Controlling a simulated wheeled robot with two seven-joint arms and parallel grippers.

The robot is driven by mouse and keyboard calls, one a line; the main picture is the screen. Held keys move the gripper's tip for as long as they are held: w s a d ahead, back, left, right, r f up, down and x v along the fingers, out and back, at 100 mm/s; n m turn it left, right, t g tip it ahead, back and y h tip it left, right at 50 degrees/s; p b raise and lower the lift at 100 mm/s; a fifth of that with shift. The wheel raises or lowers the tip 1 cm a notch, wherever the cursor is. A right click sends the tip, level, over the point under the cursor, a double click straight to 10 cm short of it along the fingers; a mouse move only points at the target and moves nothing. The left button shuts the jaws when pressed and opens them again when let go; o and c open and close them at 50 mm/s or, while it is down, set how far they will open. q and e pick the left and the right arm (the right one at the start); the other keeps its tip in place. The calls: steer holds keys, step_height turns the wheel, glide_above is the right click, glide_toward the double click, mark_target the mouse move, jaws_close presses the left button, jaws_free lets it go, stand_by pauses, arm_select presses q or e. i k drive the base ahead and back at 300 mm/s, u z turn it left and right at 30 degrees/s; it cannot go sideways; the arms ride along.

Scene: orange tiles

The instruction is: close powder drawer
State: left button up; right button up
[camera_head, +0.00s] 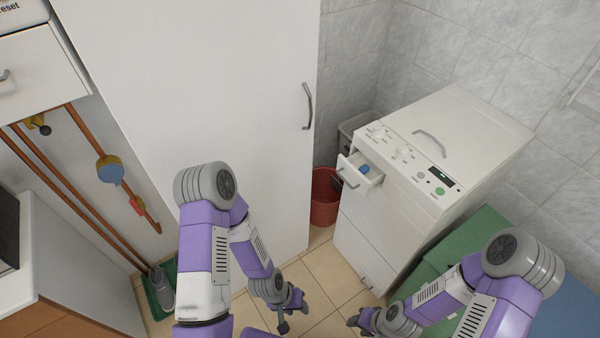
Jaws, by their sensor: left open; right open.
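The powder drawer (359,171) sticks out from the upper left of the front of a white washing machine (400,210). It is pulled open, and a small blue thing (364,169) shows inside it. My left gripper (291,314) is low over the floor, below and to the left of the drawer, and apart from it. My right gripper (366,322) is also low, below the drawer and in front of the machine, touching nothing that I can see. Both grippers are open and look empty.
A tall white cabinet (220,80) stands left of the machine. A red bucket (325,197) sits in the gap between them. Green (470,240) and blue (570,290) box-like surfaces lie at the right by my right arm. Tiled floor (325,275) is free in front.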

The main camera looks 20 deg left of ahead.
mark_target(347, 168)
steer(key=u, duration=0.55)
steer(key=k, duration=1.15)
steer(key=z, duration=0.6)
steer(key=i, duration=1.65)
steer(key=u, duration=0.5)
